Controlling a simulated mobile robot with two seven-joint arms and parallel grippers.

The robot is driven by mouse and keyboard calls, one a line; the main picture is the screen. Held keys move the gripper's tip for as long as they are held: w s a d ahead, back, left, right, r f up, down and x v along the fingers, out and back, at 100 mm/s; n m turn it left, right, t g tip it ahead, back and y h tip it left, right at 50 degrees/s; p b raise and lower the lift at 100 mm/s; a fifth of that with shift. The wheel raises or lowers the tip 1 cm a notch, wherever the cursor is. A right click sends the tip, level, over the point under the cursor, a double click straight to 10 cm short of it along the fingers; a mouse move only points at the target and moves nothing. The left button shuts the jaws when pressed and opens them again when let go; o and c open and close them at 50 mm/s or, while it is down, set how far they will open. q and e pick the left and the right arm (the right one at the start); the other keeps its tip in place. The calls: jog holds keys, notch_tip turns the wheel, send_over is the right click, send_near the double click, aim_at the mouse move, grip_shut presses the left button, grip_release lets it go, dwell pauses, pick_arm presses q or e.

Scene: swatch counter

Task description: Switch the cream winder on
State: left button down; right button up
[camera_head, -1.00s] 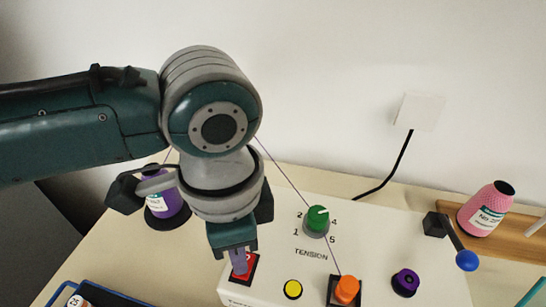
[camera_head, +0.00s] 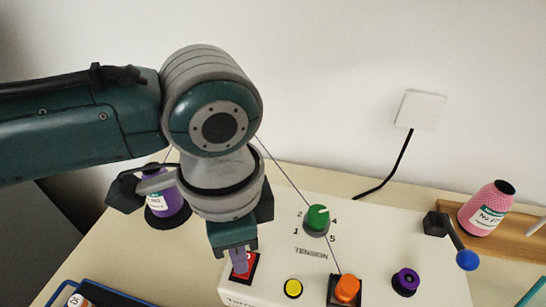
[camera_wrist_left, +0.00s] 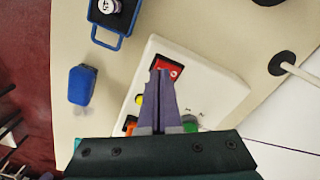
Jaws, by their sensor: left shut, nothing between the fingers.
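The cream winder (camera_head: 275,258) is a cream box with a red switch (camera_head: 249,266) in a dark frame at its left end. The switch also shows in the left wrist view (camera_wrist_left: 174,67). My left gripper (camera_head: 239,267) points down at the red switch, its fingers shut and empty. In the left wrist view the fingertips (camera_wrist_left: 161,73) overlap the switch's edge; I cannot tell whether they touch it. The fingers hide part of the switch, so its position is unclear. My right gripper does not show.
A purple thread cone (camera_head: 168,205) stands behind left, a pink cone (camera_head: 487,208) right. A blue tray (camera_head: 62,295) lies front left.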

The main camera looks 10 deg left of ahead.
pick_arm(q)
jog(key=shift+f+b, duration=0.65)
jog(key=shift+f, duration=0.3)
dwell(0.3)
notch_tip(320, 180, up, 7)
jog(key=p, duration=0.8)
jog(key=shift+r, duration=0.1)
dwell(0.4)
